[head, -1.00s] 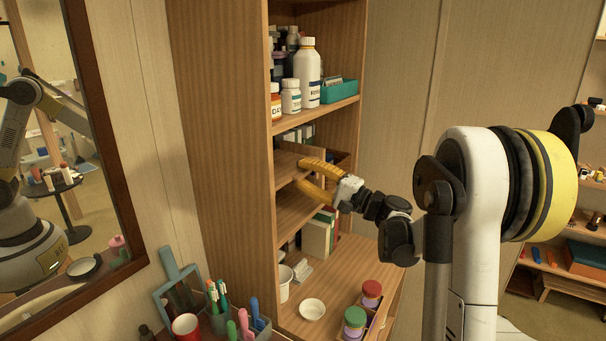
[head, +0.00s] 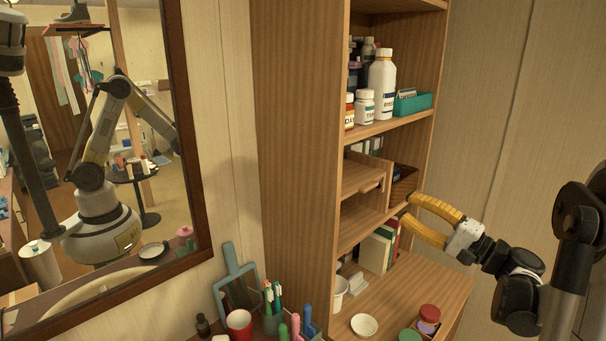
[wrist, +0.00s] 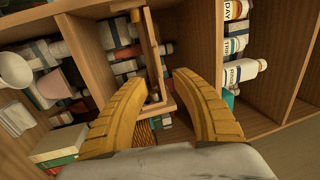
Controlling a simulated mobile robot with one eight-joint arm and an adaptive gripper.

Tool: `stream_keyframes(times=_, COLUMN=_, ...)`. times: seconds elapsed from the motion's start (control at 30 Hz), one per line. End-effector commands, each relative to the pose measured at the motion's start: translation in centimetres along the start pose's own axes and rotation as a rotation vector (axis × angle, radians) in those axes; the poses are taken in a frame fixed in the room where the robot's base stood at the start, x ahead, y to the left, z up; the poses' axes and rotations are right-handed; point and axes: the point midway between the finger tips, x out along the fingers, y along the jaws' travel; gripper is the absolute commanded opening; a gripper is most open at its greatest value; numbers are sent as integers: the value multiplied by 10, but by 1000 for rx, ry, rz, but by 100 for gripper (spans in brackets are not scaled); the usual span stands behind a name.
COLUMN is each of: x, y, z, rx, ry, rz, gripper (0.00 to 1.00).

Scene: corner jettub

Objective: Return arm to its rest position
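My gripper (head: 424,220) has two yellow fingers and is at the right side of the wooden shelf unit (head: 299,150) in the head view. The fingers are spread apart with nothing between them. In the wrist view my gripper (wrist: 160,105) shows the same open fingers in front of the shelf compartments. A small wooden drawer or box (head: 371,180) sits in the middle compartment. My arm comes in from the right edge of the head view, and most of it is out of the picture.
White bottles (head: 382,84) and a teal box (head: 412,103) stand on the upper shelf. Books (head: 378,250) stand lower down. A white bowl (head: 363,325) and lidded jars (head: 429,316) are on the bottom surface. A mirror (head: 187,120) hangs at left. The wall at right looks bare.

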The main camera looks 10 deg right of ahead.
Motion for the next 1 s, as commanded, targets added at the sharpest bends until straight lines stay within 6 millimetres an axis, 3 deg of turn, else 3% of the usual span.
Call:
stream_keyframes(times=0.17, x=22, y=7, z=29, rx=-14, ry=-30, rz=102, gripper=32)
stream_keyframes(times=0.33, x=53, y=31, z=99, rx=-84, ry=-100, rz=355, gripper=32)
stream_keyframes(times=0.47, x=55, y=51, z=156, rx=-181, ry=-157, rz=558, gripper=32)
stream_keyframes(times=0.7, x=16, y=81, z=241, rx=-442, ry=-261, rz=885, gripper=32)
stream_keyframes(times=0.9, x=-38, y=95, z=283, rx=-731, ry=-338, rz=1097, gripper=32)
stream_keyframes(times=1.0, x=-62, y=98, z=292, rx=-877, ry=-367, rz=1170, gripper=32)
